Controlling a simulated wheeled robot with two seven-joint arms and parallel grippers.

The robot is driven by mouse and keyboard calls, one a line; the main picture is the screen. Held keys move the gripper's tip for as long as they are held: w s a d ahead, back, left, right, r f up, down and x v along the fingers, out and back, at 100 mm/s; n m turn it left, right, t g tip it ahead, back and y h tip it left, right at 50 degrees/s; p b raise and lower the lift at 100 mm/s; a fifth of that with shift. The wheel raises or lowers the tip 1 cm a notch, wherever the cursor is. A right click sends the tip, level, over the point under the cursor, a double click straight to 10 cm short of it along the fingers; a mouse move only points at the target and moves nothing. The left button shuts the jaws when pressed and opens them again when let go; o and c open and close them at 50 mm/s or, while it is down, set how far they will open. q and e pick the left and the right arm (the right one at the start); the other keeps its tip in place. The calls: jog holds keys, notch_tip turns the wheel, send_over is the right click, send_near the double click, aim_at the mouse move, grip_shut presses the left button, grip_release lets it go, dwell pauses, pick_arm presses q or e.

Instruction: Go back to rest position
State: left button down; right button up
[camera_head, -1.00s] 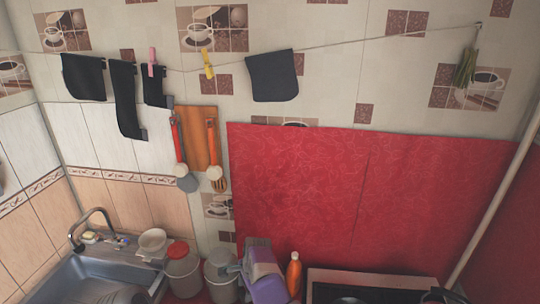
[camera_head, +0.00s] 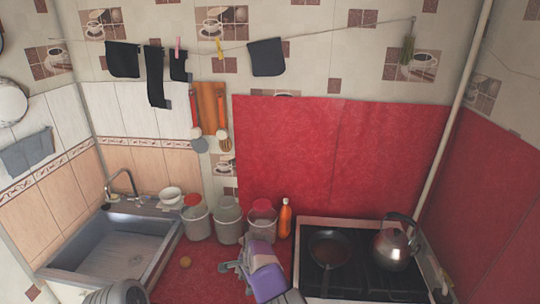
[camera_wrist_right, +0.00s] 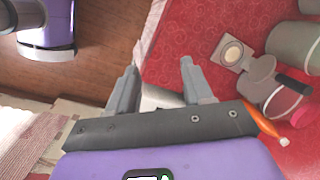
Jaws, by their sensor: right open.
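My right gripper (camera_head: 232,268), purple and grey, is low in the middle of the head view, over the red counter (camera_head: 205,285). In the right wrist view its two grey fingers (camera_wrist_right: 158,80) stand apart, with nothing held between them. My left gripper is not in view. No task object is named.
Lidded containers (camera_head: 228,218) and an orange bottle (camera_head: 285,217) stand along the back wall. A stove (camera_head: 310,285) with a pan (camera_head: 329,250) and a kettle (camera_head: 392,247) is to the right, a sink (camera_head: 125,255) to the left.

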jog(key=w+d+f+b, duration=0.2)
jog(key=d+f, duration=0.5)
jog(key=f, duration=0.2)
jog(key=s+d+f+n+g+b, duration=0.1)
jog(key=s+d+f+n+b, duration=0.15)
jog(key=s+d+f, duration=0.55)
jog(key=s+d+f+n+g+b, duration=0.1)
jog(key=s+d+f+b, duration=0.3)
jog(key=f, duration=0.5)
pick_arm(q)
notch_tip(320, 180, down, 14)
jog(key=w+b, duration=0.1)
jog(key=b, duration=0.3)
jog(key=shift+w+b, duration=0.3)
pick_arm(e)
jog(key=s+f+n+y, duration=0.1)
jog(key=s+f+n, duration=0.1)
jog(key=s, duration=0.8)
jog(key=s+a+f+n+t+y, duration=0.1)
jog(key=s+f+n, duration=0.2)
jog(key=s, duration=0.7)
jog(key=shift+a+n, duration=0.3)
jog(key=shift+n, duration=0.25)
